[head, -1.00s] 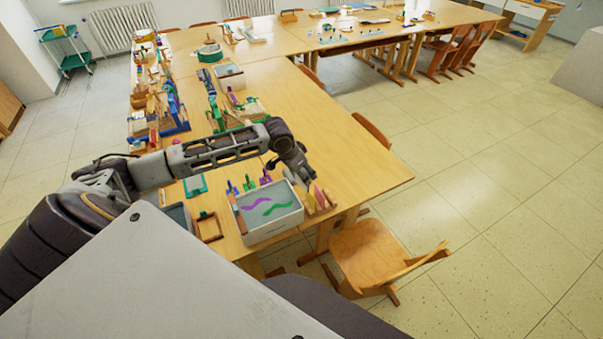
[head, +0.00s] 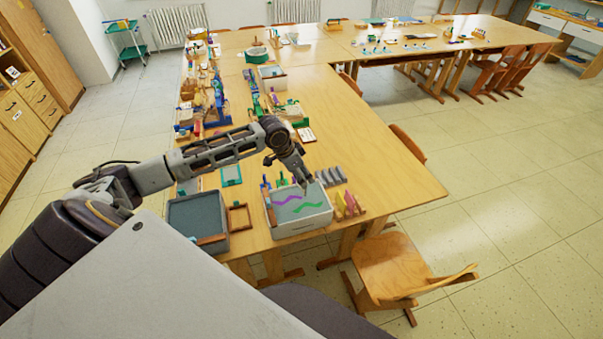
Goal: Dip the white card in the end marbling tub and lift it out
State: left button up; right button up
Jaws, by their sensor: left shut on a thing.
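The end marbling tub (head: 303,222) is a white box at the near end of the table. Its grey liquid (head: 285,211) carries a purple and a green wavy streak. My left gripper (head: 304,186) points down over the tub's far right part, its tips close to the liquid. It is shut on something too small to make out. I cannot clearly see the white card, so I cannot tell whether it is in the liquid or above it. My right gripper is not in view.
A dark grey tray (head: 197,216) and a small wooden frame (head: 239,217) lie left of the tub. Yellow and pink upright pieces (head: 350,206) and a grey rack (head: 331,176) stand to its right. A wooden chair (head: 390,272) stands near the table's end. The table's right side is clear.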

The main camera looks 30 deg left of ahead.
pick_arm(q)
jog(key=shift+s+a, duration=0.1)
jog(key=shift+s+f+m, duration=0.1)
jog(key=shift+m, duration=0.3)
jog(key=shift+m+h, duration=0.3)
jog(key=shift+m, duration=0.1)
jog(key=shift+f, duration=0.25)
jog(key=shift+f+b, duration=3.8)
jog(key=shift+f, duration=3.85)
jog(key=shift+f, duration=0.1)
